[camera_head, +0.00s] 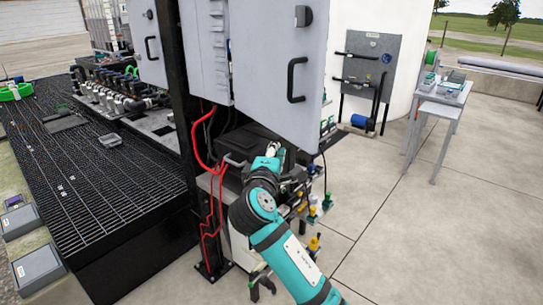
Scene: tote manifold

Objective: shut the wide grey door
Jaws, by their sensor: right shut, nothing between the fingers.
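The wide grey door (268,60) hangs at the upper middle, with a black pull handle (296,80) and a dark latch (303,16) near its right edge. It looks swung out from the cabinet, with dark space and equipment showing below its lower edge. My right gripper (276,149) is shut and empty at the door's lower edge, below the handle. I cannot tell whether it touches the door. My right arm reaches up from the bottom. My left gripper is not in view.
A narrower grey panel (206,50) stands left of the door, beside a black post (177,75). Red cables (207,170) hang below. Bottles with coloured caps (315,210) stand right of my arm. Concrete floor (400,230) is clear at right, before a small table (440,98).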

